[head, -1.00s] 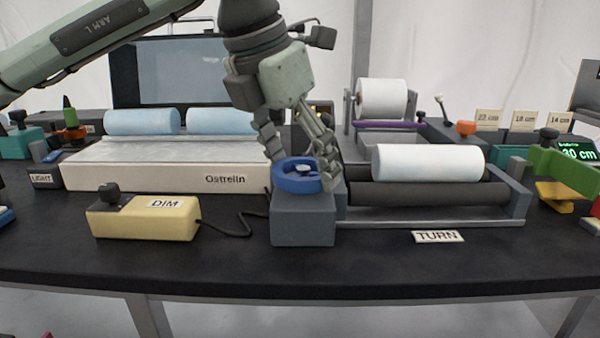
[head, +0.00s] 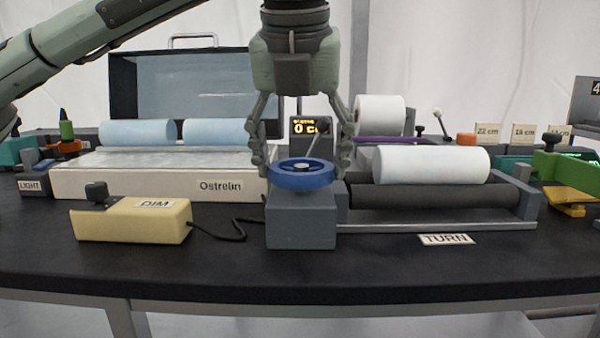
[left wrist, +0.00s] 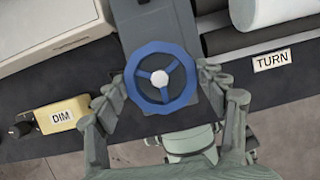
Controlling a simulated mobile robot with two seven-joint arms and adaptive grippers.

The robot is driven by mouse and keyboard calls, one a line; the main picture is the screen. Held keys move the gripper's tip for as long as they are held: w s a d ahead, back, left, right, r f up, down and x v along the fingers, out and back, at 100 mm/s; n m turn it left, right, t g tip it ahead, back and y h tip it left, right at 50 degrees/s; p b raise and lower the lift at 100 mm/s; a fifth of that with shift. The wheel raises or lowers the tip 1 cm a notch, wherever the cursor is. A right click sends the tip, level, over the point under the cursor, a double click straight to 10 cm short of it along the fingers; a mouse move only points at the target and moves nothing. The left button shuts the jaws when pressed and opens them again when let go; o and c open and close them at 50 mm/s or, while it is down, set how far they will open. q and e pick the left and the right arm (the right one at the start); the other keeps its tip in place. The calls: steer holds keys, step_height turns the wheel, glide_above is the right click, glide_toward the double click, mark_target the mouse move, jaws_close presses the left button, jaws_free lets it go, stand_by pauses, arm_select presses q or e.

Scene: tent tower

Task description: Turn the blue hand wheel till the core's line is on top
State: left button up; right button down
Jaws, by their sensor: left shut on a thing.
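The blue hand wheel (head: 302,176) lies flat on top of a grey block (head: 301,222) and shows as a spoked ring in the left wrist view (left wrist: 161,77). My left gripper (head: 302,164) points down over it, its fingers shut on opposite sides of the rim; they also flank the wheel in the left wrist view (left wrist: 160,92). The white core (head: 431,165) rests on dark rollers (head: 430,194) right of the block, and its end shows in the left wrist view (left wrist: 260,12). No line shows on its visible surface. My right gripper is out of view.
A yellow DIM box (head: 134,220) with a cable stands left of the block. Behind it is a white light box (head: 150,183) with two pale blue rolls. A TURN label (head: 446,239) lies in front of the rollers. The black table's front strip is mostly clear.

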arm_select(q)
steer(key=n+y, duration=0.1)
steer(key=n, duration=0.1)
steer(key=n+b, duration=0.1)
steer(key=n, duration=0.1)
steer(key=shift+d+n+y+b, duration=0.15)
steer(key=shift+n+y+b, duration=0.15)
steer(key=shift+n+y, duration=0.1)
steer(key=shift+n, duration=0.5)
steer(key=shift+r+n+g+y, duration=0.1)
steer(key=shift+n+g+y, duration=0.2)
steer(key=shift+n+y, duration=0.1)
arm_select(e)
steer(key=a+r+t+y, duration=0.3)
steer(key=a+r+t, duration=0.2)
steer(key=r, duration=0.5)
arm_select(q)
steer(key=shift+n, duration=0.4)
steer(key=shift+n+y, duration=0.4)
steer(key=shift+n, duration=0.5)
steer(key=shift+w+d+n+g+y+p, duration=0.1)
steer(key=shift+n+g+y+p, duration=0.45)
steer(key=shift+n, duration=0.95)
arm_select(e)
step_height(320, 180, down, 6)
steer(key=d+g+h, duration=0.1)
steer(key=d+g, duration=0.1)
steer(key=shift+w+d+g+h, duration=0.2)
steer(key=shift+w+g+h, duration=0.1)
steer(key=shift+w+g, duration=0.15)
